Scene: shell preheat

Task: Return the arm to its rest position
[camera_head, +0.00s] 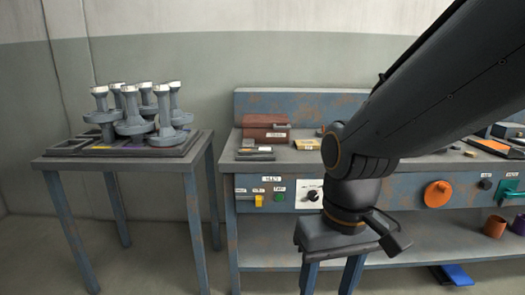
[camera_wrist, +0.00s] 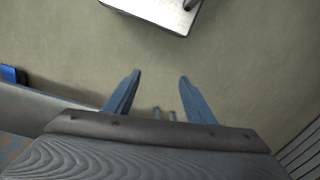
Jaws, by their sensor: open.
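My dark arm (camera_head: 440,95) reaches in from the upper right in the head view, bent at the elbow, with the wrist pointing down. My gripper (camera_head: 330,284) hangs in front of the workbench. Its two blue fingers are apart, and the lower ends are cut off by the frame edge. In the wrist view my gripper (camera_wrist: 159,80) is open, with nothing between the fingers but bare floor.
The blue workbench (camera_head: 275,187) with buttons and an orange knob (camera_head: 437,194) stands behind my gripper. At left, a table (camera_head: 52,164) bears a dark tray with several grey flanged parts (camera_head: 134,115). A blue item (camera_head: 456,275) lies low at right.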

